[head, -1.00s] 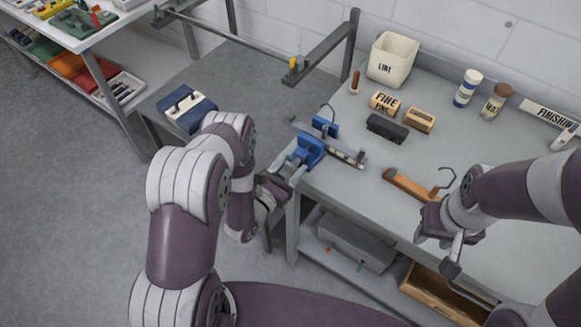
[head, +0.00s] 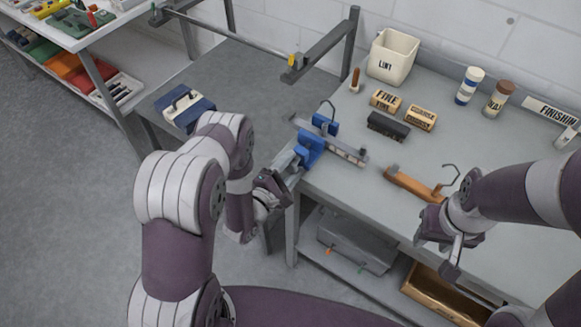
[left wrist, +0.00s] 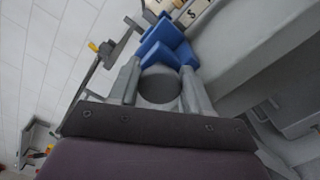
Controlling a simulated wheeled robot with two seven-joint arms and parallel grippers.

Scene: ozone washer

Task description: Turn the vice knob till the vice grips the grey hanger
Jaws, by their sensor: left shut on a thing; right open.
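The blue vice (head: 309,150) is mounted at the left corner of the bench; its jaws also show in the left wrist view (left wrist: 163,45). The grey hanger (head: 347,151) lies across the vice between the two blue jaws, its hook pointing up. I cannot tell if the jaws touch it. The round grey vice knob (left wrist: 160,84) sits between my left gripper's fingers in the left wrist view. My left gripper (head: 285,181) is shut on this knob, which is mostly hidden in the head view. My right gripper (head: 455,254) is open and empty, near the bench's front edge.
A wooden hanger (head: 413,185) with a dark hook lies near my right gripper. Labelled blocks (head: 385,100), a black brush (head: 387,126), a white bin (head: 392,55) and bottles (head: 468,86) stand further back. A metal rail (head: 325,52) rises behind the vice.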

